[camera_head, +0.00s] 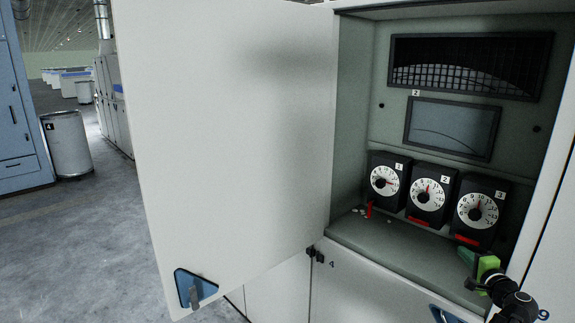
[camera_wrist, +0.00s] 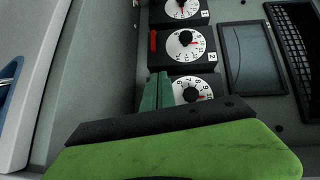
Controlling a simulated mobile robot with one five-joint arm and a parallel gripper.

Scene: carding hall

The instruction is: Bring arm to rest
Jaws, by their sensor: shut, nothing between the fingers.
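My gripper (camera_head: 468,255) is at the lower right of the head view, inside the open cabinet and just in front of dial unit 3 (camera_head: 478,210). In the wrist view its green fingers (camera_wrist: 158,88) are together, shut with nothing between them. They cover part of the nearest dial (camera_wrist: 190,92). I cannot tell whether the fingertips touch the unit. My arm reaches in from the lower right corner of the head view.
Dial units 1 (camera_head: 385,181) and 2 (camera_head: 429,192) stand beside unit 3. A red lever (camera_head: 370,210) hangs below unit 1, near small white bits on the shelf. The open cabinet door (camera_head: 230,130) blocks the left. Floor (camera_head: 80,240) is clear beyond it, near a bin (camera_head: 68,145).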

